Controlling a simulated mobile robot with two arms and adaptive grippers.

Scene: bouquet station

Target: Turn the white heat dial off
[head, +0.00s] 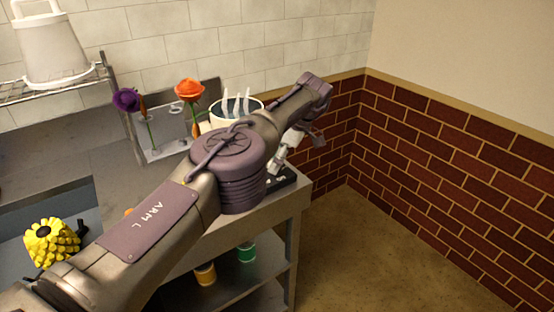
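My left arm crosses the head view from the lower left and bends down at its wrist. My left gripper (278,165) points down at the right end of the counter, over a low black unit (288,183) with small white marks. The arm covers much of this unit. I cannot make out the white heat dial for certain; it is hidden or too small to tell from the pale gripper parts. Whether the gripper touches the unit, and how far its fingers are apart, I cannot tell. My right gripper is not in view.
A white pot (236,107) with pale upright prongs stands behind the arm. A purple flower (126,100) and an orange flower (189,90) stand in a clear holder. Orange and green cans (246,252) stand on the lower shelf.

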